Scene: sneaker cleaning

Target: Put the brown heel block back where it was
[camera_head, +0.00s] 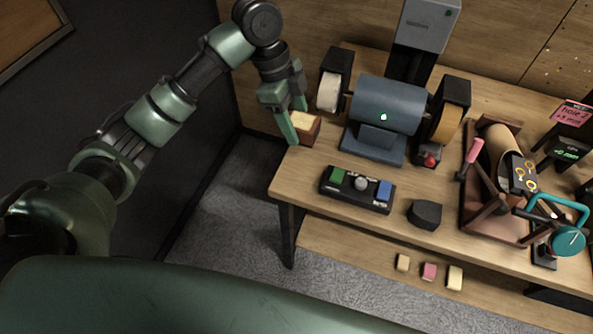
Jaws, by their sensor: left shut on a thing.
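The brown heel block (305,128), with a pale tan top and reddish-brown sides, is at the left edge of the workbench (300,178). My left gripper (292,119) comes down from above and is shut on this block. A green finger shows on the block's near left side and the other finger is behind it. I cannot tell whether the block touches the bench top or hangs just above it. My right gripper is not in view.
A blue-grey bench grinder (388,105) with two wheels stands right of the block. A black tray (357,190) with coloured blocks and a dark block (425,214) lie in front. A brown rack (470,205) stands at right. Small blocks (429,271) sit on the lower shelf.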

